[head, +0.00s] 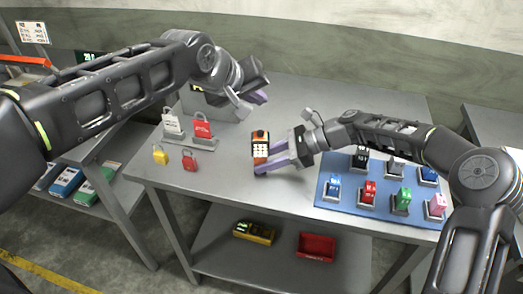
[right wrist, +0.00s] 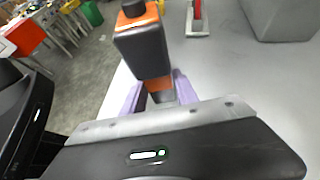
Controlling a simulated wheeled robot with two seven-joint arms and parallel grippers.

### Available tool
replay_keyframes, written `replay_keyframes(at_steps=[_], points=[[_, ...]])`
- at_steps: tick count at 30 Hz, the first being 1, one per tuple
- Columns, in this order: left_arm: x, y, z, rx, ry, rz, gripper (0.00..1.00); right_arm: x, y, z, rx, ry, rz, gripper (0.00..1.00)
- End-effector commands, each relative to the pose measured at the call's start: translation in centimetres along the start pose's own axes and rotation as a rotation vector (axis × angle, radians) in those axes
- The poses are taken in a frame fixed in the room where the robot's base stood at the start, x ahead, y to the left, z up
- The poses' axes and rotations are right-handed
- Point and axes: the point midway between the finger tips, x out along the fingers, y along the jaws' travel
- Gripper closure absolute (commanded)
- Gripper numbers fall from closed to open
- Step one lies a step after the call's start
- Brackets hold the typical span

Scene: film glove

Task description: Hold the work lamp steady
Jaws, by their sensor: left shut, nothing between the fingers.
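The work lamp (head: 261,144) is a small orange and black block with pale spots on its face, above the middle of the grey table in the head view. My right gripper (head: 268,160) has its purple fingers on either side of the lamp's lower part and is shut on it. The right wrist view shows the lamp (right wrist: 143,48) standing out from between the fingers, its dark knob at the top. I cannot tell whether it touches the table. My left gripper (head: 259,97) is shut and empty, above the table behind the lamp.
A blue mat (head: 325,199) with several coloured padlocks on stands lies right of my right gripper. A grey stand (head: 197,141) with padlocks, and loose yellow (head: 160,155) and red (head: 189,161) padlocks, are at left. A red bin (head: 316,247) sits on the lower shelf.

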Motion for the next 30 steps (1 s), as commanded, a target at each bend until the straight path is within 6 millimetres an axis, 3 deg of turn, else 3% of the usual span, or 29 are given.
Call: replay_keyframes(at_steps=[7, 18, 23, 30], points=[[0.0, 0.0, 0.0, 0.000, 0.000, 0.000, 1.00, 0.0, 0.0, 0.0, 0.000, 0.000, 0.000, 0.44], [0.0, 0.0, 0.0, 0.000, 0.000, 0.000, 1.00, -0.5, 0.0, 0.0, 0.000, 0.001, -0.001, 0.44], [0.0, 0.0, 0.0, 0.000, 0.000, 0.000, 1.00, -2.5, -0.1, 0.0, -0.001, 0.001, -0.004, 0.44], [0.0, 0.0, 0.0, 0.000, 0.000, 0.000, 1.00, -7.3, -0.1, 0.0, -0.001, 0.002, -0.005, 0.44]])
